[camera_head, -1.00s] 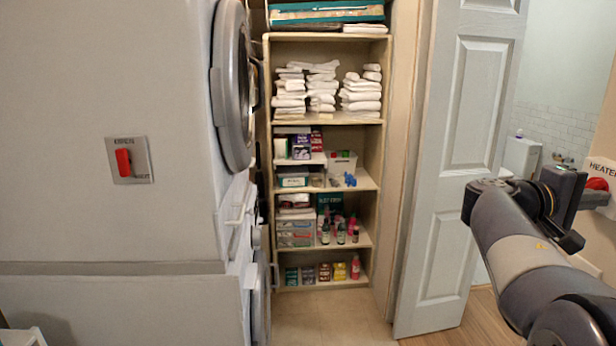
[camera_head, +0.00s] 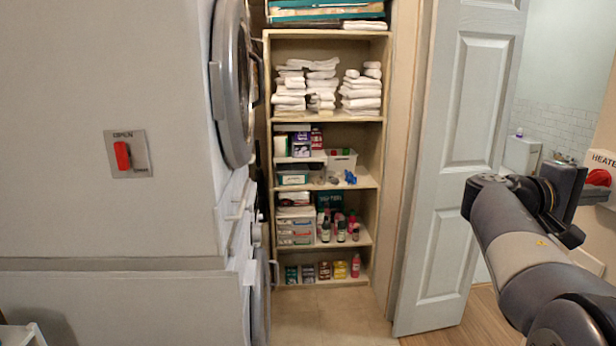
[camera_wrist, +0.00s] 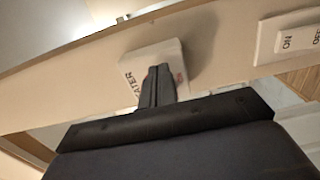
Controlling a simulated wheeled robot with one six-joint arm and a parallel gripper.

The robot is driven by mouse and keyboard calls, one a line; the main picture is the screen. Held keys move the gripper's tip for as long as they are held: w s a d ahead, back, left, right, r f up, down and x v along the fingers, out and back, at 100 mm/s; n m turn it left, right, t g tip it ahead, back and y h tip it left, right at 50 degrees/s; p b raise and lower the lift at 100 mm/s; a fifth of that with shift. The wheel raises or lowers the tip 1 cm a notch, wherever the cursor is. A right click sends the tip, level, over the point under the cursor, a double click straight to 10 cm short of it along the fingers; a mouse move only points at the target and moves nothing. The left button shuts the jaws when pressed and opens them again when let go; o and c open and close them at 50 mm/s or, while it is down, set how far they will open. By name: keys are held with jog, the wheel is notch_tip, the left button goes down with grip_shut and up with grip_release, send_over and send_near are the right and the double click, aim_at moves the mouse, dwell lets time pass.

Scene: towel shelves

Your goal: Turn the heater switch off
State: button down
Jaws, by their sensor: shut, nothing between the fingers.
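The heater switch (camera_head: 599,178) is a red knob on a white plate at the far right edge of the head view, on the wall past the door. The plate (camera_wrist: 138,62) with part of the heater lettering also shows in the wrist view. My gripper (camera_wrist: 158,72) is shut and empty. Its fingers overlap the plate in the wrist view and hide most of the knob; only small bits of red show beside them. I cannot tell whether the fingers touch the knob, nor which way it is set.
Another switch plate (camera_wrist: 264,42) is on the same wall, right in the wrist view. A red switch (camera_head: 122,156) is on the left panel. The white door (camera_head: 470,150) stands open left of my arm. Towel shelves (camera_head: 330,119) stand at the back; the floor before them is clear.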

jog(key=s+a+b, duration=0.1)
jog(key=a+b, duration=0.1)
jog(key=a, duration=0.4)
jog(key=shift+f, duration=0.15)
jog(key=shift+s, duration=0.1)
dwell(0.4)
